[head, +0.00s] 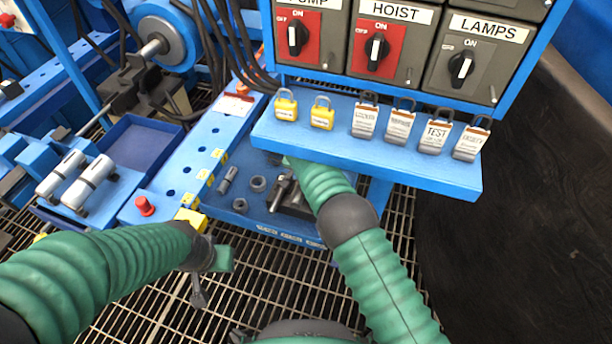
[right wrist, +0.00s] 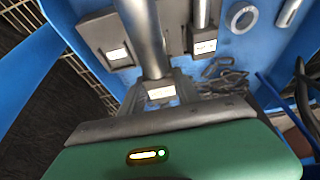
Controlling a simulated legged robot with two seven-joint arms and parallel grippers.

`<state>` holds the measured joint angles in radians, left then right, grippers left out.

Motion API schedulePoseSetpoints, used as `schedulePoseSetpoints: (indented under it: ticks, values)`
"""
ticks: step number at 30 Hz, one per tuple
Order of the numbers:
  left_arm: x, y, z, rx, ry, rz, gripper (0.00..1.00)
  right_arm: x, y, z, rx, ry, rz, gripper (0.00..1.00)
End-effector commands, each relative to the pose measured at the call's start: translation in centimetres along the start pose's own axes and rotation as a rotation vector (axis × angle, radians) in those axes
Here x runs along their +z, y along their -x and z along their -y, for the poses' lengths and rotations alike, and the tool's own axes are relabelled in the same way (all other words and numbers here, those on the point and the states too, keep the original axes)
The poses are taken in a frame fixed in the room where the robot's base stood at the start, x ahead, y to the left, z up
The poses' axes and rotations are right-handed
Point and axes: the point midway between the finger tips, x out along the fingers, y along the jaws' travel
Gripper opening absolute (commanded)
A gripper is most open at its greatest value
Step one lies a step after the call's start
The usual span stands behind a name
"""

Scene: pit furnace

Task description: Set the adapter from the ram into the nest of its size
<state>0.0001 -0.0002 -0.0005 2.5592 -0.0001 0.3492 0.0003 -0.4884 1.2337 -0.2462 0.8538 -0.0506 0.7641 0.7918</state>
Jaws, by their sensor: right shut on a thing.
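In the right wrist view my right gripper (right wrist: 165,82) is shut on a thick grey metal cylinder, which I take to be the adapter (right wrist: 142,35). Dark nest blocks with white labels, one on the left (right wrist: 106,42) and one on the right (right wrist: 203,43), flank it. The right block has a slimmer grey cylinder (right wrist: 202,12) at it. I cannot tell whether the adapter is seated, and the label texts are unreadable. In the head view the shelf hides my right gripper. My left gripper (head: 199,285) hangs over the grating, its jaws unclear.
A blue shelf (head: 365,150) with several padlocks overhangs the blue tray (head: 275,230). Loose rings, one of them here (head: 257,183), and a small cylinder (head: 228,179) lie in the tray. A red button (head: 145,205) stands at left. Switch boxes (head: 375,45) are above.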

Motion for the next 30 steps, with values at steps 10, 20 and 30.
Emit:
schedulePoseSetpoints:
  ticks: [10,20,30]
  values:
    - [0.6,-2.5,0.0,0.0,0.0,0.0,0.36,1.4,-2.9,0.1,0.001,0.004,0.002,0.0]
    - [0.8,-3.4,0.0,0.0,-0.001,0.001,0.36,2.2,-4.6,0.2,0.001,0.005,0.002,0.0]
    - [0.9,-3.4,0.0,0.0,-0.001,0.002,0.36,2.3,-4.8,0.2,0.001,0.005,0.003,0.0]
